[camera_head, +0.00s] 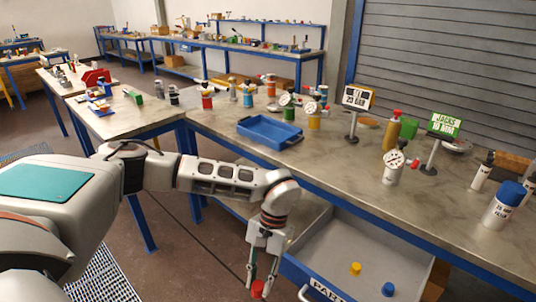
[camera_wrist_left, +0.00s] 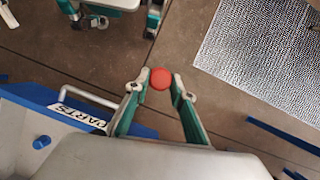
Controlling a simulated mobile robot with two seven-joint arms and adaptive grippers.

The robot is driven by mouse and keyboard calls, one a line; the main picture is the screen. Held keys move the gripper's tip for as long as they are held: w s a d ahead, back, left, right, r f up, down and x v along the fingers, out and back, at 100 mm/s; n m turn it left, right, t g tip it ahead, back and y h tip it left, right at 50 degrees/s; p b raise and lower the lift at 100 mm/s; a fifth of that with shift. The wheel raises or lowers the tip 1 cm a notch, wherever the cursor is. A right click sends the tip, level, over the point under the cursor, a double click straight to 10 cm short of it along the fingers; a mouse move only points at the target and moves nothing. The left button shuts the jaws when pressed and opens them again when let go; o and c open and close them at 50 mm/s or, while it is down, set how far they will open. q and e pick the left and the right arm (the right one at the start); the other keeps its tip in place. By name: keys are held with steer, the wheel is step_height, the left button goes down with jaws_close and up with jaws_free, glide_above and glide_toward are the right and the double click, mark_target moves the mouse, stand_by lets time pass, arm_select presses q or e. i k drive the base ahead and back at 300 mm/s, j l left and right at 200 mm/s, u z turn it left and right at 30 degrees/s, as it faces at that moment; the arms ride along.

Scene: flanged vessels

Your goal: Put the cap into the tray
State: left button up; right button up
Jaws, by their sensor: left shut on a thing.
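A small red cap (camera_head: 258,289) is held between the fingertips of my left gripper (camera_head: 262,282), in the air in front of the open drawer. In the left wrist view, the red cap (camera_wrist_left: 160,78) sits between the two teal fingers of my left gripper (camera_wrist_left: 160,84), which is shut on it, with bare floor below. The blue tray (camera_head: 268,143) lies on the long workbench, beyond and above the gripper in the head view. It looks empty. My right gripper is in neither view.
The open drawer (camera_head: 335,238), labelled PARTS, holds a yellow cap (camera_head: 355,268) and a blue cap (camera_head: 388,289). Its handle is near the gripper. Flanged vessels (camera_head: 394,167), signs and bottles stand on the workbench (camera_head: 345,160) right of the tray. The bench's front edge lies between gripper and tray.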

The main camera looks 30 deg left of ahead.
mark_target(269, 134)
steer(key=k+j+z, duration=0.2)
steer(key=j, duration=0.6)
steer(key=i+j+z, duration=0.2)
steer(key=j, duration=0.65)
steer(key=j+z, duration=0.15)
steer(key=j, duration=0.65)
steer(key=i+j+z, duration=0.1)
steer(key=j, duration=0.4)
steer(key=i+j+z, duration=0.1)
steer(key=j, duration=0.45)
steer(key=i+j+z, duration=0.15)
steer(key=j, duration=0.4)
